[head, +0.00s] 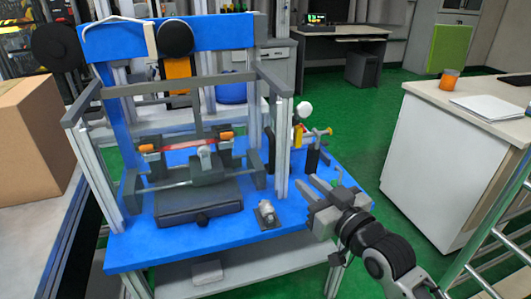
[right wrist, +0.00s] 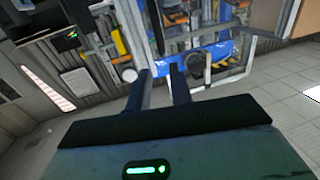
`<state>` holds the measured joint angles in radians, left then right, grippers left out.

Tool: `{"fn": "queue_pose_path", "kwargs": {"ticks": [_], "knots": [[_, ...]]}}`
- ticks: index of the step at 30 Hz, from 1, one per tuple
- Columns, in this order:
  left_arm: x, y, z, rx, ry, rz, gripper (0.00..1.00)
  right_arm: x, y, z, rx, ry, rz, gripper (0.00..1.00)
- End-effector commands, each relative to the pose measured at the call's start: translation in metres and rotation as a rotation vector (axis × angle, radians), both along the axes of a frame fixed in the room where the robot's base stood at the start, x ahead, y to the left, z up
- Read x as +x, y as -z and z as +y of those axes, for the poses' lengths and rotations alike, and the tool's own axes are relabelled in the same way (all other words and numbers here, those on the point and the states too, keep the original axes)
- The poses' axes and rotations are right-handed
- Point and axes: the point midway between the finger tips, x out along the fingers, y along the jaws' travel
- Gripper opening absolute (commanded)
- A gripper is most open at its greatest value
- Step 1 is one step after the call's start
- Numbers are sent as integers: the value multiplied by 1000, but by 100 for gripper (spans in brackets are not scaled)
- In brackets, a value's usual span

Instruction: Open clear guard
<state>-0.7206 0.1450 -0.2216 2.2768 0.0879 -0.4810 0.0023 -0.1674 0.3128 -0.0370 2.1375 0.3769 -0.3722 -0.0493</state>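The drop tower (head: 250,136) stands on a blue bench top (head: 175,238) in the head view, with a grey frame of posts around its middle. A clear guard panel is hard to make out. I cannot tell its edges or whether it is shut. A grey crossbar (head: 180,85) spans the frame above a red-and-orange specimen bar (head: 185,146). My right gripper (head: 308,187) is right of the frame's right front post, apart from it and empty. Its two fingers show a gap in the right wrist view (right wrist: 161,74). My left gripper is not in view.
A small metal part (head: 266,212) sits on the bench near the gripper, with a yellow-and-black tool stand (head: 300,135) behind. A cardboard box (head: 35,140) is at left. A white counter (head: 440,160) is at right. Green floor between bench and counter is clear.

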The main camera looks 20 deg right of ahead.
Motion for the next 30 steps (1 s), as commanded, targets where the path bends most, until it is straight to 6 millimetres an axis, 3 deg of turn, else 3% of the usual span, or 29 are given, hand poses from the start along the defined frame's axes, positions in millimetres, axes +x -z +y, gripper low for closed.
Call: {"fn": "queue_pose_path", "kwargs": {"ticks": [7,21,30], "knots": [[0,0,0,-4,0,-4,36,29,-4,6,5,-1,-14,21],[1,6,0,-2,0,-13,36,125,-2,28,5,-1,-11,21],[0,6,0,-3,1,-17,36,154,-2,35,2,-1,-10,21]]}}
